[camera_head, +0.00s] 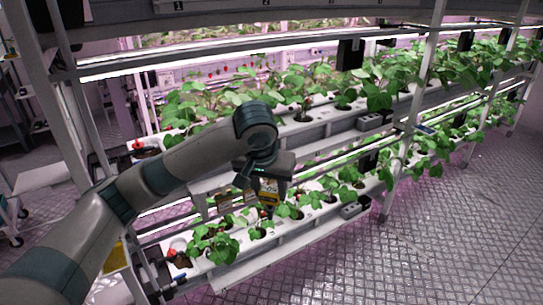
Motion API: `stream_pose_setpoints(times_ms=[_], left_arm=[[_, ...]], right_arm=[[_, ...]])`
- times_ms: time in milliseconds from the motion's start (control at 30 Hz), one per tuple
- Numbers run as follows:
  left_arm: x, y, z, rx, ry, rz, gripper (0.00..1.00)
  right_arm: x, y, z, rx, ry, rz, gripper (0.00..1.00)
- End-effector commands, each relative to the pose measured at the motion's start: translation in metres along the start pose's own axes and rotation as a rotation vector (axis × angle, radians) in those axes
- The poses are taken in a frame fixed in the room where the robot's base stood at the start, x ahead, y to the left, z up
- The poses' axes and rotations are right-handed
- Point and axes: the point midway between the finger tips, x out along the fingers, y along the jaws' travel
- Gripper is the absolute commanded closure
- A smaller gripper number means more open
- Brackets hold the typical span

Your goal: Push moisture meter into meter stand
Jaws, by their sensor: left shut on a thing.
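My left gripper (264,196) hangs downward over the lower planting trough, in the middle of the picture. It is shut on a small yellow and dark thing, which I take to be the moisture meter (268,187). The gripper's body and fingers hide much of the meter, and I cannot tell whether its lower end touches anything. I cannot make out the meter stand for certain. A small grey holder (353,210) sits on the front edge of the lower trough, to the right of the gripper. My right gripper is out of view.
Green berry plants (212,240) stand in the white lower trough (235,268) close around the gripper. An upper trough (320,128) with more plants and a grey box (370,122) is behind. A white post (408,150) rises at the right. The metal floor (450,230) is clear.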

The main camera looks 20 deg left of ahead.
Motion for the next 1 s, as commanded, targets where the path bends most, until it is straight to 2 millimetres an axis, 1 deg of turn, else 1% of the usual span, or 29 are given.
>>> stream_pose_setpoints(times_ms=[33, 100, 200, 300, 433, 667, 700, 767, 800, 833, 1000], left_arm=[[0.009, -0.002, 0.022, 0.013, 0.003, 0.002, 0.84], [0.015, -0.002, 0.047, 0.025, 0.002, 0.008, 0.84], [0.021, -0.003, 0.073, 0.035, 0.003, 0.014, 0.84], [0.023, -0.004, 0.090, 0.041, 0.004, 0.017, 0.84], [0.024, -0.005, 0.099, 0.044, 0.004, 0.019, 0.84], [0.024, -0.005, 0.099, 0.043, 0.004, 0.020, 0.84], [0.024, -0.005, 0.099, 0.043, 0.005, 0.020, 0.84], [0.024, -0.005, 0.098, 0.043, 0.005, 0.020, 0.84], [0.024, -0.005, 0.098, 0.043, 0.005, 0.020, 0.84], [0.024, -0.005, 0.098, 0.043, 0.005, 0.020, 0.84], [0.024, -0.005, 0.098, 0.043, 0.005, 0.020, 0.84]], right_arm=[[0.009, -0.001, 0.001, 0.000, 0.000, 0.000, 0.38], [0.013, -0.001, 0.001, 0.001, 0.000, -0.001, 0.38], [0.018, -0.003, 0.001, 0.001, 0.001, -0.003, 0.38], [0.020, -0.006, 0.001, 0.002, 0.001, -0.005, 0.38], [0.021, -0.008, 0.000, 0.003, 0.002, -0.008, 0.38], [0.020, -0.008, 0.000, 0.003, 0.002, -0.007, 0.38], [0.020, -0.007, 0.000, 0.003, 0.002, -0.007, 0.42], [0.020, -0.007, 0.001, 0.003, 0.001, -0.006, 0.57], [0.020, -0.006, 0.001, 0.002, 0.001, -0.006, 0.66], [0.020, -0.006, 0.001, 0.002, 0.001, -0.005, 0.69], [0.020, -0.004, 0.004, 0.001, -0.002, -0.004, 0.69]])
